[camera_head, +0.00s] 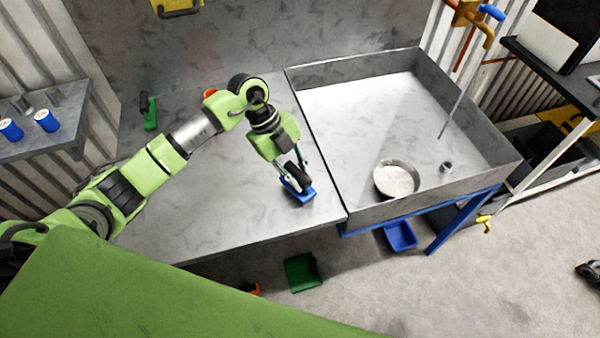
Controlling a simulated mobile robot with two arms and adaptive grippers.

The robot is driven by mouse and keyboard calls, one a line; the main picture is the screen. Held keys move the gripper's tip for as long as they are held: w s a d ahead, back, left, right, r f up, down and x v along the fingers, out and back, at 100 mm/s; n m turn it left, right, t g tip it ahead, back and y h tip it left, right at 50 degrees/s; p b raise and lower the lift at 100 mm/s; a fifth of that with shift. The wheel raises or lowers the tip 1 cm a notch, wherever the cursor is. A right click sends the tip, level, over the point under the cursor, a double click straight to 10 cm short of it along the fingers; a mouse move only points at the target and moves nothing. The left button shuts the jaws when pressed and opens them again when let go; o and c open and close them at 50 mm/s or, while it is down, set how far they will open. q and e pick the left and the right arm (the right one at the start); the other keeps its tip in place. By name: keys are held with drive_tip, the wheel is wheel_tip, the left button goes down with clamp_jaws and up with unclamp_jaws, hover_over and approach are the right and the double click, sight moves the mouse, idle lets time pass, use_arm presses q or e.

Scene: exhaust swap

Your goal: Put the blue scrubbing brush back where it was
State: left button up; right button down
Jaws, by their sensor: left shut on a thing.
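The blue scrubbing brush (299,192) is at the front right of the grey metal worktop, just left of the sink basin. My left gripper (295,178) points down over it and is shut on it. Its fingers and a dark part hide the top of the brush. I cannot tell whether the brush touches the worktop or hangs just above it. My right gripper is not in view.
The sink basin (345,205) holds a round metal pan (396,179) and a small metal cup (447,167). A green-handled tool (149,113) and an orange-red object (209,93) are farther back. Blue cans (47,121) stand on the left shelf. The worktop's middle is clear.

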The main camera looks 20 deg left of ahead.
use_arm(q)
drive_tip(key=shift+f, duration=0.1)
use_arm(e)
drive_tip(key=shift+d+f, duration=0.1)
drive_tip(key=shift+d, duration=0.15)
use_arm(q)
drive_tip(key=o, duration=1)
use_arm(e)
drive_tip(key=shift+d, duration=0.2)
